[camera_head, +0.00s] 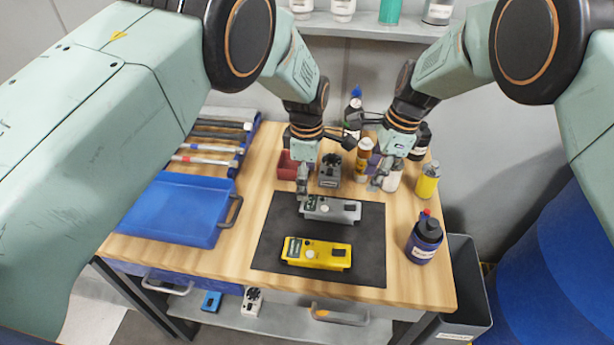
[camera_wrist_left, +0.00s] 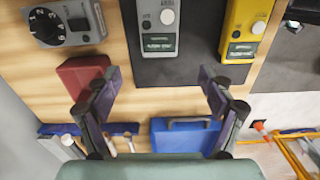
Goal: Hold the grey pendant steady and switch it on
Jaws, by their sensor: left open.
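The grey pendant (camera_head: 331,209) lies flat on the black mat (camera_head: 373,270), behind the yellow pendant (camera_head: 316,253). In the left wrist view the near end of the grey pendant (camera_wrist_left: 158,28) shows at the top, with a round knob and a label. My left gripper (camera_head: 303,188) is above the grey pendant's left end. In the left wrist view its fingers (camera_wrist_left: 160,78) are spread wide with nothing between them. My right gripper (camera_head: 378,178) hangs behind and right of the grey pendant, apart from it. Its finger opening is too small to judge.
Bottles, including a dark blue one (camera_head: 425,238), line the right side. A blue tray (camera_head: 178,208) lies left. Bare wood is free between tray and mat.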

